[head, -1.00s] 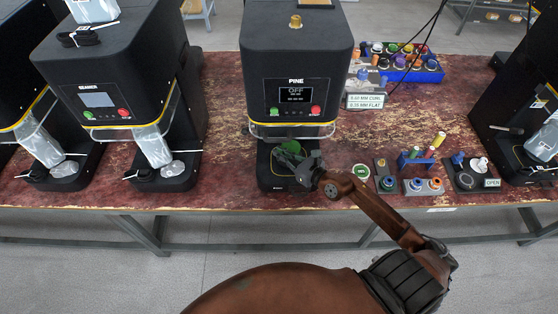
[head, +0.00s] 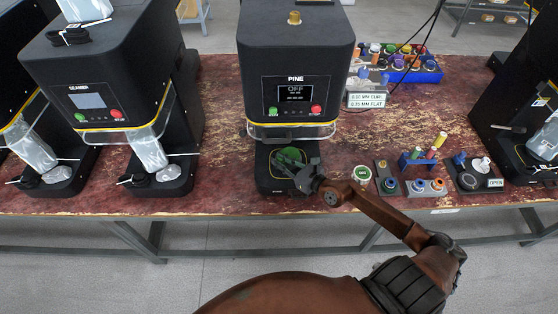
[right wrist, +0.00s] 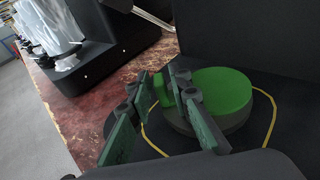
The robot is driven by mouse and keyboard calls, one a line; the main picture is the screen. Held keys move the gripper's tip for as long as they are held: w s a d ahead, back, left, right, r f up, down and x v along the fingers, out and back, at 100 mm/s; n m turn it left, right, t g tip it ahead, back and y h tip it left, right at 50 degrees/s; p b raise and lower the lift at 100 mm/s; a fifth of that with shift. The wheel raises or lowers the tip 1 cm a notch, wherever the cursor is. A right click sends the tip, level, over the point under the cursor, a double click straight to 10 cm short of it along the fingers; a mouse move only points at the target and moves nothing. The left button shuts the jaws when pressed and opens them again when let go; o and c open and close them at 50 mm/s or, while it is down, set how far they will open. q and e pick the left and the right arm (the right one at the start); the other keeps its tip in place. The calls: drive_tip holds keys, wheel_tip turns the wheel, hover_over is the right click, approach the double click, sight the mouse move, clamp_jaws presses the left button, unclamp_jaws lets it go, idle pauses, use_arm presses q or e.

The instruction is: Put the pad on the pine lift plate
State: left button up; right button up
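The green round pad (right wrist: 222,92) has a dark lower rim and a small upright green tab. In the head view the pad (head: 290,155) is inside the open front of the PINE machine (head: 296,70). It is over the dark lift plate (right wrist: 262,138), inside its yellow ring; I cannot tell whether it touches the plate. My right gripper (right wrist: 165,88) has its fingertips on both sides of the tab and appears shut on it. The gripper also shows in the head view (head: 306,172), reaching in from the right. My left gripper is not in view.
A second machine (head: 105,85) stands to the left, and another dark machine to the right. A green-topped disc (head: 362,173) and several small fixtures (head: 420,170) lie right of my arm. A blue tray (head: 405,70) stands behind. Red worn tabletop (head: 225,130) is free between the machines.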

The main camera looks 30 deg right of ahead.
drive_tip(key=shift+o, duration=0.5)
drive_tip(key=shift+r, duration=0.25)
drive_tip(key=v, duration=0.3)
drive_tip(key=b+v, duration=0.1)
drive_tip(key=v, duration=0.6)
drive_tip(key=shift+s+f+b, duration=0.2)
drive_tip(key=shift+s+b, duration=0.2)
drive_tip(key=shift+s, duration=0.05)
drive_tip(key=shift+s+d+r, duration=0.15)
drive_tip(key=shift+s+r, duration=0.15)
drive_tip(key=shift+s, duration=0.25)
